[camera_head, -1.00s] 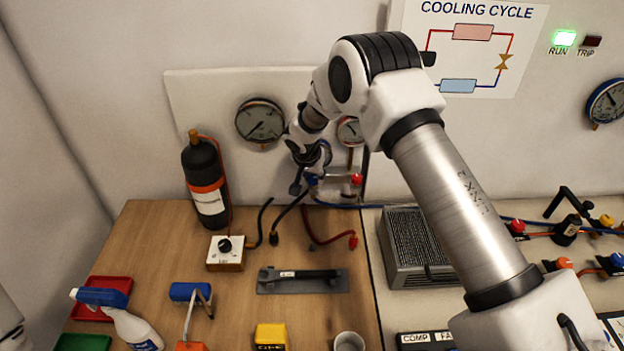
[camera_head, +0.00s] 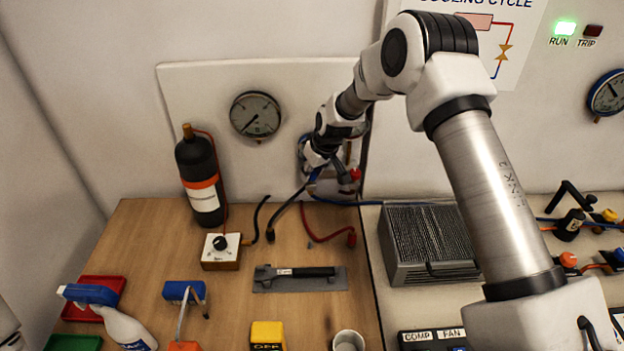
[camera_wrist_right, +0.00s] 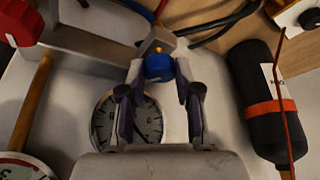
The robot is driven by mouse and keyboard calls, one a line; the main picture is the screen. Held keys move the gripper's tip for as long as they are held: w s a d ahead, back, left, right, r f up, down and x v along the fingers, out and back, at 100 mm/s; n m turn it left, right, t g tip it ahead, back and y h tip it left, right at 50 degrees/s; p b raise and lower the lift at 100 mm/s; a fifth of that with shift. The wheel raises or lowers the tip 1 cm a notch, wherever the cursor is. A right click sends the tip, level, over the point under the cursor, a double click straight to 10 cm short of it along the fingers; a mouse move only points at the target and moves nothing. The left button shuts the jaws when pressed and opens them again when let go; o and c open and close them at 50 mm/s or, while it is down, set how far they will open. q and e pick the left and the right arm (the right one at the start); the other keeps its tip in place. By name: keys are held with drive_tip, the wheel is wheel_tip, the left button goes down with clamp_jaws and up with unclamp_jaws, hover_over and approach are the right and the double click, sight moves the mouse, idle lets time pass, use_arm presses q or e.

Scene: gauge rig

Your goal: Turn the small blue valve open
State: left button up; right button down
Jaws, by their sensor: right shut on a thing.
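The small blue valve (camera_wrist_right: 157,66) shows in the right wrist view, between the two fingertips of my right gripper (camera_wrist_right: 161,74). The gripper is shut on its blue knob, which sits below a brass fitting in that picture. In the head view my right gripper (camera_head: 314,168) is at the manifold on the white panel, and its wrist hides most of the blue valve. The valve's exact turn angle cannot be read. My left gripper is not in view.
A red valve (camera_head: 355,174) sits close to the right of my gripper. A round gauge (camera_head: 255,115) is on the panel, and a black bottle (camera_head: 200,180) stands left. Hoses hang below the manifold. A grey finned block (camera_head: 425,240) stands at the right.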

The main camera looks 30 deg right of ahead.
drive_tip(key=n+b, duration=0.1)
drive_tip(key=b, duration=0.1)
drive_tip(key=f+n+y+b, duration=0.1)
drive_tip(key=n+b, duration=0.1)
drive_tip(key=b, duration=0.1)
drive_tip(key=shift+d+n, duration=0.1)
drive_tip(key=shift+n, duration=0.2)
use_arm(q)
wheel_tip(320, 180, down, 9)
drive_tip(key=b, duration=0.2)
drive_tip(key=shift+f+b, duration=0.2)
drive_tip(key=shift+b, duration=0.15)
use_arm(e)
drive_tip(key=shift+r+n+g+y, duration=0.3)
drive_tip(key=shift+n+g+y, duration=0.25)
drive_tip(key=shift+n, duration=0.65)
drive_tip(key=c, duration=0.8)
unclamp_jaws()
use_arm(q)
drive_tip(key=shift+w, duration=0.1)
use_arm(e)
drive_tip(key=shift+w, duration=0.2)
drive_tip(key=shift+r, duration=0.1)
